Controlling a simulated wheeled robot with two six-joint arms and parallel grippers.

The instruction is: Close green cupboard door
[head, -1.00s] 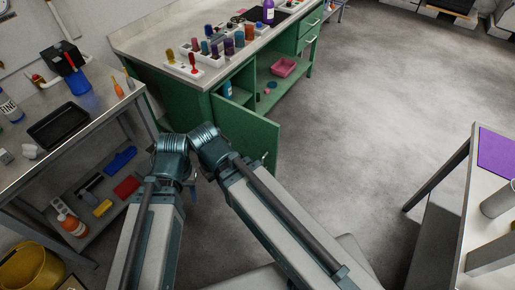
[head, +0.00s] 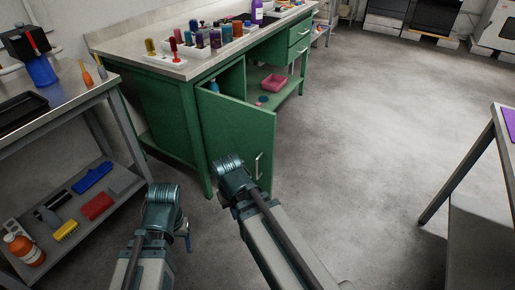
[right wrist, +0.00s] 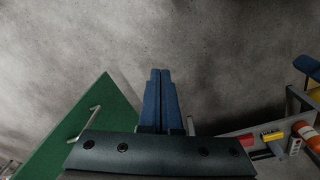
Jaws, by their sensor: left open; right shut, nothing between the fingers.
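The green cupboard door (head: 238,143) stands open in the head view, swung out from the green cupboard (head: 165,108) toward me. Its metal handle (head: 258,166) is near the door's free edge. In the right wrist view the door (right wrist: 92,135) is at the left, with its handle (right wrist: 87,124) visible. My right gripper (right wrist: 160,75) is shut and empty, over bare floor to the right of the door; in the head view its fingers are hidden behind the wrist. My left gripper (head: 186,233) is open, left of the door and apart from it, its fingers mostly hidden.
A pink basket (head: 275,83) sits on the cupboard's open shelf. Tools and bottles stand on the worktop (head: 120,46). A metal shelf table (head: 60,118) is at the left, another table (head: 480,160) at the right. The floor (head: 370,130) between is clear.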

